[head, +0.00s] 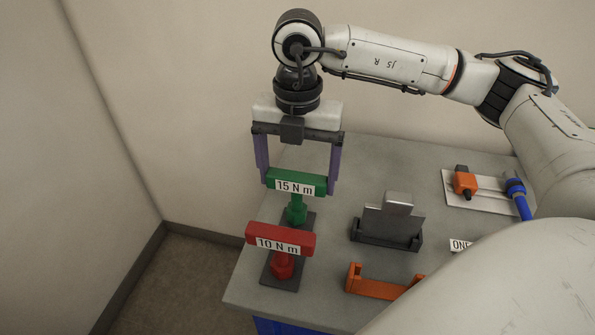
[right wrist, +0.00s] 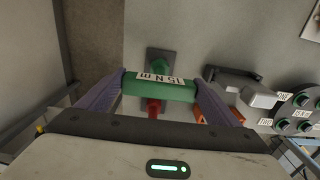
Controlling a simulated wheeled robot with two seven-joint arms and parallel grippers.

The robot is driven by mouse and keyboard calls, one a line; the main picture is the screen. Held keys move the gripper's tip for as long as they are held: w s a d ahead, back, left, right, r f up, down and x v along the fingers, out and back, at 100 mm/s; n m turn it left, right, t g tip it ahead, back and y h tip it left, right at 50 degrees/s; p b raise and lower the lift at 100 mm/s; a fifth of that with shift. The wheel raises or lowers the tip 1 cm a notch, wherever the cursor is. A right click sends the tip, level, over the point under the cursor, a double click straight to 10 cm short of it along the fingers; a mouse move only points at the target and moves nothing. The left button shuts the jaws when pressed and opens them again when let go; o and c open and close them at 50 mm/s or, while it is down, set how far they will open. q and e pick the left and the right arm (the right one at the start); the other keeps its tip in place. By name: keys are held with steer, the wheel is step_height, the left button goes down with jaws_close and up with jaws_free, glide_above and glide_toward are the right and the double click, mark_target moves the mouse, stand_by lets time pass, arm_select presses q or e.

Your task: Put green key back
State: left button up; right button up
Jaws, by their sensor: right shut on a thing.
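The green key (head: 283,176) has a crossbar handle labelled 15 N m. My right gripper (head: 300,186) points down and is shut on this handle, one purple finger at each end. In the right wrist view the green handle (right wrist: 146,88) lies across between the fingers. Below the handle, a green stem or post (head: 297,211) stands over a dark base plate; I cannot tell whether the key is seated or just above. The red key (head: 280,238), labelled 10 N m, stands upright in front, on the same plate. My left gripper is not in view.
On the grey table (head: 330,160), a dark holder with a grey plate (head: 393,218) and an orange bracket (head: 380,287) stand to the right. An orange-and-blue fitting set lies on a pale board (head: 488,187) farther right.

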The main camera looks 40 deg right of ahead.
steer(key=shift+f+b, duration=0.5)
steer(key=shift+f, duration=0.1)
steer(key=o, duration=1.3)
step_height(320, 180, up, 13)
steer(key=shift+r+p, duration=0.2)
steer(key=shift+p, duration=0.15)
